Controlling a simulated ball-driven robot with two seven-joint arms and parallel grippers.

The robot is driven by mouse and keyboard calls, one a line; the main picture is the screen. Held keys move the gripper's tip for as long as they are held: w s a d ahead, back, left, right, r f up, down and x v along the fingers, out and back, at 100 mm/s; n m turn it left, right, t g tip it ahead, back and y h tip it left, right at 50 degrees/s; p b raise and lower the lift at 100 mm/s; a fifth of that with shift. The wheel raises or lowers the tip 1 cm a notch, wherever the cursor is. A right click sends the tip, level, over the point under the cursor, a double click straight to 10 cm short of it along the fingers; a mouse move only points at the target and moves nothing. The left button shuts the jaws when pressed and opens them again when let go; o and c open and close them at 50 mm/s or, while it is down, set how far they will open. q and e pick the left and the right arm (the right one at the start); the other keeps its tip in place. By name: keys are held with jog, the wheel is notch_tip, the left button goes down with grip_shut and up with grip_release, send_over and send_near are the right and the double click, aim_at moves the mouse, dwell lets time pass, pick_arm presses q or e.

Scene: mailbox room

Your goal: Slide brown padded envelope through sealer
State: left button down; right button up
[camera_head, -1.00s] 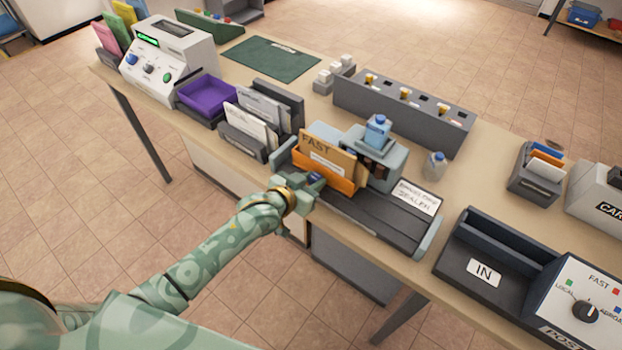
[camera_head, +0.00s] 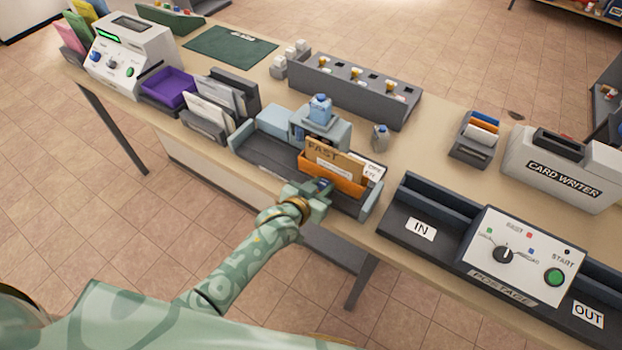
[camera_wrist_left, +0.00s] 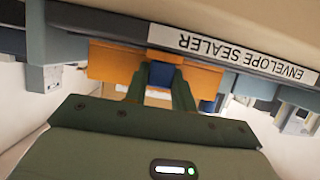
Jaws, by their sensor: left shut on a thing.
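The brown padded envelope (camera_head: 322,150), marked FAST, stands upright in an orange holder (camera_head: 345,185) on the envelope sealer's track (camera_head: 262,166). The envelope and holder are at the right part of the track, in front and to the right of the sealer's pale blue head (camera_head: 326,131). My left gripper (camera_head: 322,188) is at the front of the holder, shut on its small blue handle. In the left wrist view, the fingers (camera_wrist_left: 161,82) close on the blue handle against the orange holder (camera_wrist_left: 112,62). My right gripper is not in view.
A postage machine with an IN tray (camera_head: 421,229) stands close right of the sealer. Grey letter racks (camera_head: 204,124) stand left. The front table edge runs below the sealer.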

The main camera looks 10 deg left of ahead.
pick_arm(q)
jog(key=shift+s+d, duration=0.25)
jog(key=shift+d, duration=0.45)
jog(key=shift+s+d, duration=0.15)
jog(key=shift+d, duration=0.1)
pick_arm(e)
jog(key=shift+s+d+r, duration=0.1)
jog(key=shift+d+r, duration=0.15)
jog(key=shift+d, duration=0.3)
pick_arm(q)
jog(key=shift+f, duration=0.1)
jog(key=c, duration=1.2)
grip_release()
jog(key=shift+d, duration=0.15)
jog(key=shift+o, duration=0.2)
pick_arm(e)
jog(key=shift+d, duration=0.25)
